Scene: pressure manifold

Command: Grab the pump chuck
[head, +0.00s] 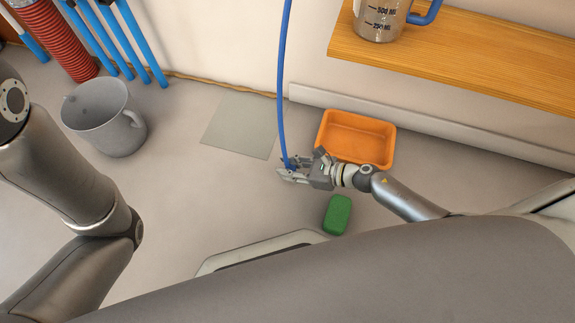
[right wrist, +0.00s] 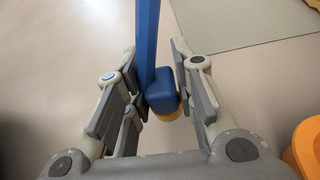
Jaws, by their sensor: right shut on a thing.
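The pump chuck (right wrist: 161,92) is a small blue fitting with a yellow end, at the lower end of a blue hose (head: 283,80). In the right wrist view it sits between the finger pads of my right gripper (right wrist: 158,85). In the head view my right gripper (head: 286,170) is shut on it, and the fingers hide most of it. The hose rises from the chuck to the top of the picture. My left arm shows at the left of the head view, but its gripper is out of the picture.
An orange tray (head: 326,143) lies behind the right gripper, and a green block (head: 338,214) lies below it. A grey-green mat (head: 241,124) is left of the gripper. A grey mug (head: 103,118) stands far left. A wooden shelf (head: 460,62) bears a measuring jug (head: 380,20).

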